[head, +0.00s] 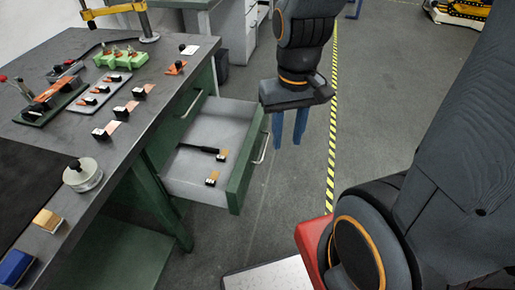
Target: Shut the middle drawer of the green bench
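The green bench (150,140) stands at left with a dark top. One of its drawers (247,172) is pulled well out, below a closed drawer front with its own handle (190,104). The open drawer has a green front, a bar handle (262,148) and a pale inside. Any drawer below it is hidden. My gripper (288,140) hangs to the right of the drawer front, beyond the handle. Its two blue fingers point down, apart, with nothing between them. A small gap of floor shows between fingers and handle.
A black-handled tool (205,149) and a small dark block with a tan label (212,178) lie in the open drawer. Tools, blocks and a green rack (121,56) stand on the benchtop. Clear grey floor (385,100) lies right of the drawer, crossed by yellow-black tape (333,115).

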